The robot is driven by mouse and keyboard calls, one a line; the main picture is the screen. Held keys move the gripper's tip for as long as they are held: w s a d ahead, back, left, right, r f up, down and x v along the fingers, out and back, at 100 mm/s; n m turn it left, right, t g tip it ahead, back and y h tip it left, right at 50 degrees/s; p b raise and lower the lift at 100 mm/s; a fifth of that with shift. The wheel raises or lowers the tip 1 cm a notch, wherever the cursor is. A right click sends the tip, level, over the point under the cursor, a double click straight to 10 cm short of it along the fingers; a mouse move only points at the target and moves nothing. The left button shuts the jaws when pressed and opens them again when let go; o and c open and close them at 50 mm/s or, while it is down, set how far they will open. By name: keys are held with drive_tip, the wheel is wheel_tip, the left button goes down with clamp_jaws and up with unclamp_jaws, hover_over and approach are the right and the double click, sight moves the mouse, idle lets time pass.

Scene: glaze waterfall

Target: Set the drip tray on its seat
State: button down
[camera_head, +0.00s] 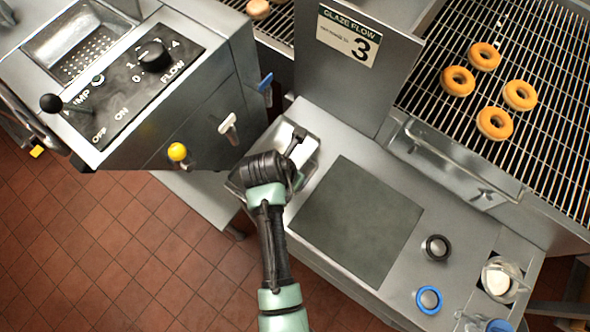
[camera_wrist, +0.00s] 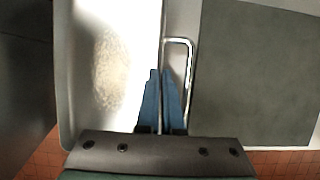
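The drip tray appears to be the shallow metal tray (camera_head: 308,150) on the left end of the steel counter, partly hidden under my gripper (camera_head: 297,146). In the wrist view the tray (camera_wrist: 110,60) is pale and bright, with a wire handle (camera_wrist: 178,41) along its right side. My gripper's blue fingers (camera_wrist: 160,85) are close together at the tray's right edge, with a thin bar of the handle or rim between them. The contact itself is partly hidden. A dark grey rectangular panel (camera_head: 358,220) lies right of the tray; I cannot tell if it is the seat.
The control box (camera_head: 150,80) with knob and levers stands at left. A wire rack (camera_head: 540,110) with several doughnuts is at right. Black (camera_head: 437,247) and blue (camera_head: 429,299) ringed knobs sit on the counter.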

drive_tip(key=shift+f, duration=0.45)
drive_tip(key=c, duration=1)
unclamp_jaws()
drive_tip(key=shift+s+f, duration=0.1)
drive_tip(key=v, duration=1.3)
drive_tip(key=w+r+m+t+y, duration=0.1)
drive_tip(key=w+r+m+t, duration=0.35)
drive_tip(key=r, duration=0.55)
drive_tip(key=w+a+r+m+t+y, duration=0.1)
drive_tip(key=w+r+m+t, duration=0.2)
drive_tip(key=w+r+m, duration=0.5)
drive_tip(key=w+r+m+t+y, duration=0.1)
drive_tip(key=w+r+m+t, duration=0.2)
drive_tip(key=r, duration=0.9)
wheel_tip(320, 180, up, 19)
drive_tip(key=s+d+m+t, duration=0.2)
drive_tip(key=s+m+t, duration=0.1)
drive_tip(key=m+t, duration=0.35)
drive_tip(key=s+d+r+m+t, duration=0.1)
drive_tip(key=s+r+m+t, duration=0.5)
drive_tip(key=s+r, duration=0.4)
wheel_tip(320, 180, up, 4)
drive_tip(key=shift+d+f+m+t+p, duration=0.1)
drive_tip(key=shift+d+m+t+p, duration=0.2)
drive_tip(key=shift+d+m+p, duration=0.1)
